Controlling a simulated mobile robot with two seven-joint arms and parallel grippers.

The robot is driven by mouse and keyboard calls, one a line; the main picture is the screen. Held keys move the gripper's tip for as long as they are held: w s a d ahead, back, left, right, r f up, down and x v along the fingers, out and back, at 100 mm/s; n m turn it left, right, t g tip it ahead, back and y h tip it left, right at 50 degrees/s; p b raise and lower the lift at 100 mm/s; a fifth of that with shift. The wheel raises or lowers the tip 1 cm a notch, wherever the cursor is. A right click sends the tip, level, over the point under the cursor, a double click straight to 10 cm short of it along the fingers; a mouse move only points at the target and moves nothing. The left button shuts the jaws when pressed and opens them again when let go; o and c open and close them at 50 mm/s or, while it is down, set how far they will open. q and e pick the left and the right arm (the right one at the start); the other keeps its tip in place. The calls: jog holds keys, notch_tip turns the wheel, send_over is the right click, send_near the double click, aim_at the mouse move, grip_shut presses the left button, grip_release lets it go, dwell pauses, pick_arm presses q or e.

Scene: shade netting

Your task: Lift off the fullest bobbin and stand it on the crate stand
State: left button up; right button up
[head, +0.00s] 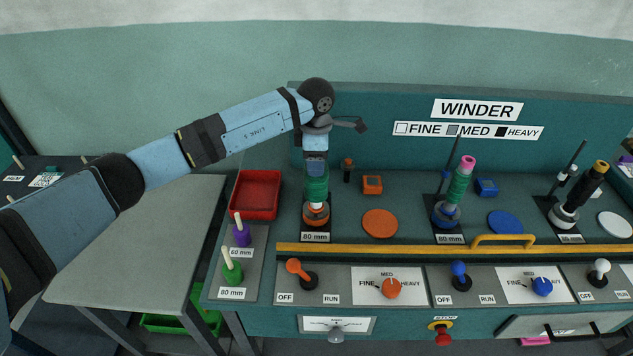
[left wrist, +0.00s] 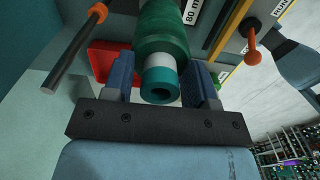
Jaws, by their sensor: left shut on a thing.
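The green bobbin (head: 316,189) stands upright at the left, orange station of the winder, above the 80 mm label. My left gripper (head: 316,167) is over its top, pointing down. In the left wrist view the two fingers (left wrist: 161,80) are shut on the white and teal tube end of the green bobbin (left wrist: 163,35). A pale section shows between the green thread and the orange base; I cannot tell if the bobbin is raised. A green bobbin with a pink top (head: 460,184) and a black bobbin (head: 587,187) stand at the other stations. My right gripper is out of view.
A red tray (head: 255,194) lies left of the held bobbin. Purple (head: 242,235) and green (head: 232,272) pegged pieces stand in front of it. A bare grey table (head: 140,245) is at left, with a green crate (head: 170,325) below. A yellow rail (head: 380,248) crosses the winder front.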

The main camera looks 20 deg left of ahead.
pick_arm(q)
jog(key=shift+r, duration=0.65)
notch_tip(320, 180, up, 9)
jog(key=p, duration=0.4)
dwell(1.1)
dwell(0.5)
notch_tip(320, 180, up, 4)
jog(key=shift+f+p, duration=0.1)
jog(key=shift+p, duration=0.8)
